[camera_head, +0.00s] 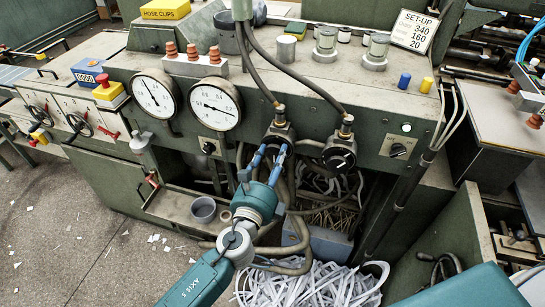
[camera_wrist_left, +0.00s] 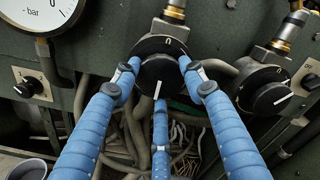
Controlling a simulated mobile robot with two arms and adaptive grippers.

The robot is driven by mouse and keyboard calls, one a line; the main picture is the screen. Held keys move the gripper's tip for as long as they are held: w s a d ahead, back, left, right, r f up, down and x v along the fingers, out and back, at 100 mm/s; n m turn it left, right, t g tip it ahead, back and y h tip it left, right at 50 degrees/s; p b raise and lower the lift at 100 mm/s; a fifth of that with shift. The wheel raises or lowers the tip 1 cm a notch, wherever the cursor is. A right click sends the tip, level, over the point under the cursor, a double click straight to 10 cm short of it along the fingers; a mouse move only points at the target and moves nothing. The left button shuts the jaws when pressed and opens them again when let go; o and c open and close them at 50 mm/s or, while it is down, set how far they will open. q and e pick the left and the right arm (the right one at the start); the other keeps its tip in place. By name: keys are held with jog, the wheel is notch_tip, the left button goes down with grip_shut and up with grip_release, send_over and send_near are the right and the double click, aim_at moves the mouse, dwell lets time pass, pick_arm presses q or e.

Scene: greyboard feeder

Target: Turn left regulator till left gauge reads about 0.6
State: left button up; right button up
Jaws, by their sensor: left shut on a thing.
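The left regulator (camera_head: 281,131) is a black knob on the green panel with a brass hose fitting above it. In the left wrist view its knob (camera_wrist_left: 163,68) has a white line pointing down. My left gripper (camera_head: 269,156) has its blue fingers shut around this knob; in the left wrist view the gripper (camera_wrist_left: 159,77) shows a finger on each side and one below. The left gauge (camera_head: 154,95) is a white dial whose needle points up-left; its numbers are too small to read surely. My right gripper is not in view.
The right gauge (camera_head: 215,104) has its needle pointing right and slightly down. The right regulator (camera_head: 340,153) sits to the right of the held one. Hoses hang below, over paper strips (camera_head: 310,285). A small black switch (camera_head: 209,147) is left of the held knob.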

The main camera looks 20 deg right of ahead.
pick_arm(q)
jog(key=shift+s+d+f, duration=0.1)
jog(key=shift+f, duration=0.05)
jog(key=o, duration=1.2)
jog(key=shift+c, duration=0.2)
jog(key=v, duration=1.2)
